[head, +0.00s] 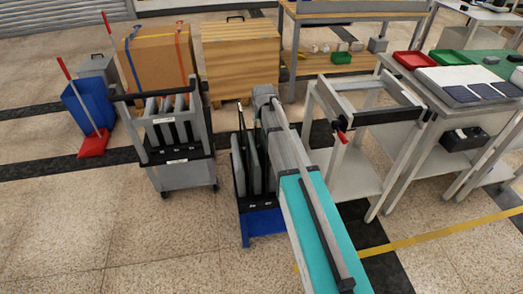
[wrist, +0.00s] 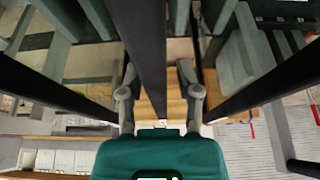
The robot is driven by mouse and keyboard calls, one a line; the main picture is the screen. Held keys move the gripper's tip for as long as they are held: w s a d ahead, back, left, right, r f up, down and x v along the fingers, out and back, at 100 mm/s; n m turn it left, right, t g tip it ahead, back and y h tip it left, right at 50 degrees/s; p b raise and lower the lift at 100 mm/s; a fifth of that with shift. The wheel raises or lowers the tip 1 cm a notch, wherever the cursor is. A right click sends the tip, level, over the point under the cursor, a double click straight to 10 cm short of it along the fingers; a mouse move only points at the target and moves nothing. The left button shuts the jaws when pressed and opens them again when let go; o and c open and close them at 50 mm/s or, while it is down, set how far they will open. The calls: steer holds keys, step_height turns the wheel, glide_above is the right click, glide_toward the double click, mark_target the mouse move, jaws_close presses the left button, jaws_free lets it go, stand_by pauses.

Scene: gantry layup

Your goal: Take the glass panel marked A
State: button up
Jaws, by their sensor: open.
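Dark panels (head: 253,163) stand on edge in a low rack with a blue base (head: 262,222), at the centre of the head view. Other panels (head: 174,119) stand in a grey cart (head: 187,176) to the left. No letter A is readable, so I cannot tell which panel it marks. My gripper (wrist: 157,68) is open in the wrist view, its fingers apart on either side of a long dark strip (wrist: 143,40). I cannot tell if that strip is a panel's edge or a rack bar. In the head view my arm hides the gripper and part of the centre rack.
A grey frame table (head: 348,175) with a red-handled clamp stands right of the rack. A wooden crate (head: 240,62), a cardboard box (head: 158,57) and a blue bin (head: 90,104) stand behind. Floor is clear at front left.

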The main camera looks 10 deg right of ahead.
steer(key=shift+f, duration=0.25)
stand_by(0.3)
jaws_close()
stand_by(0.5)
